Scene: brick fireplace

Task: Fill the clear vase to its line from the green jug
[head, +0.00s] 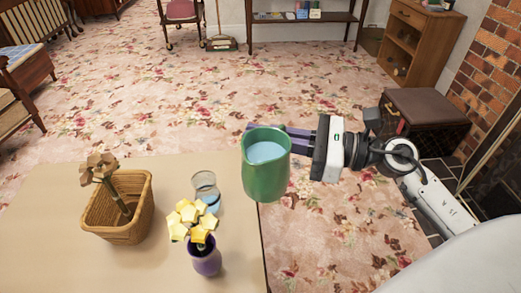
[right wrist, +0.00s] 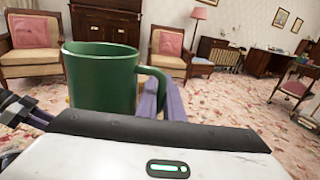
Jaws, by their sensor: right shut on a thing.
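The green jug (head: 265,172) is held upright in my right gripper (head: 283,138), with pale blue water inside it. In the head view it is over or near the table's right edge, to the right of the clear vase. The jug also shows in the right wrist view (right wrist: 100,80), where the purple fingers (right wrist: 165,102) are at its handle. The clear vase (head: 206,185) stands on the table with some blue water low in it.
A purple vase (head: 206,262) with yellow flowers stands in front of the clear vase. A wicker basket (head: 128,232) with a brown flower is to the left. The tan table (head: 60,190) ends under the jug. A brown stool (head: 428,105) is beyond my right arm.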

